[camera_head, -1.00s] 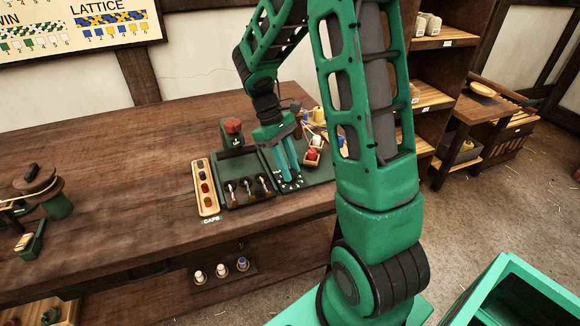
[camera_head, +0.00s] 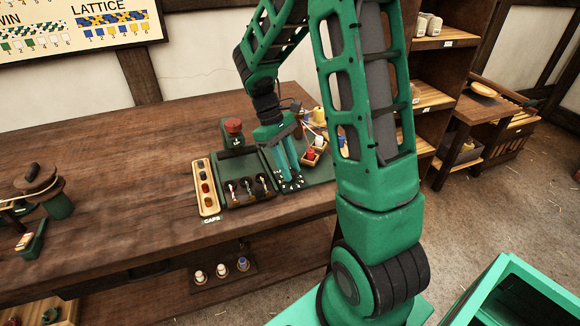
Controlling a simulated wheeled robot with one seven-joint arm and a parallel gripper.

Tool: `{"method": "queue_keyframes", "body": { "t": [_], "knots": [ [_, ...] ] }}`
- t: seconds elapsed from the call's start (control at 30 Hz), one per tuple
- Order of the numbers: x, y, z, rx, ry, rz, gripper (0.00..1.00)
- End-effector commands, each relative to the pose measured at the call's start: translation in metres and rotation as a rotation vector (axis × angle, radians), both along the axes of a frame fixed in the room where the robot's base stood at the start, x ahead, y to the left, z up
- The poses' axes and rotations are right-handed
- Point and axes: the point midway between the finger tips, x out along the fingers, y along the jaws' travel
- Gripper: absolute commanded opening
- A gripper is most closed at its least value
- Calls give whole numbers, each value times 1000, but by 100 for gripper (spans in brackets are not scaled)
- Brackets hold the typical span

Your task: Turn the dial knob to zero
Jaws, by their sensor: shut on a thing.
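My gripper (camera_head: 289,180) points down at the green panel on the workbench, its teal fingers close together at the panel's front part. White marks (camera_head: 298,186) show around the fingertips, like those of a dial. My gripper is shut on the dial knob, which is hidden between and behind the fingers. The knob's pointer and the mark it stands at cannot be made out.
Left of the fingers is a dark tray (camera_head: 235,203) with several small upright pieces, then a wooden rack of caps (camera_head: 200,172). A red-topped green post (camera_head: 233,127) stands behind. A small box of coloured pieces (camera_head: 322,150) is to the right. The bench's left middle is clear.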

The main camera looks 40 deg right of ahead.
Motion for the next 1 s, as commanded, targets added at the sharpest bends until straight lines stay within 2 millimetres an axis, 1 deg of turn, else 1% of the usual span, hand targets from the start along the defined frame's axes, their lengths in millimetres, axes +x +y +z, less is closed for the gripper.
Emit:
{"method": "queue_keyframes", "body": {
  "t": [0.03, 0.67, 1.0],
  "knots": [
    [4, 1, 1, 1, -10, 6, 2],
    [3, 1, 1, 2, -8, -40, 2],
    [3, 0, 0, 3, -6, -118, 2]
  ]
}}
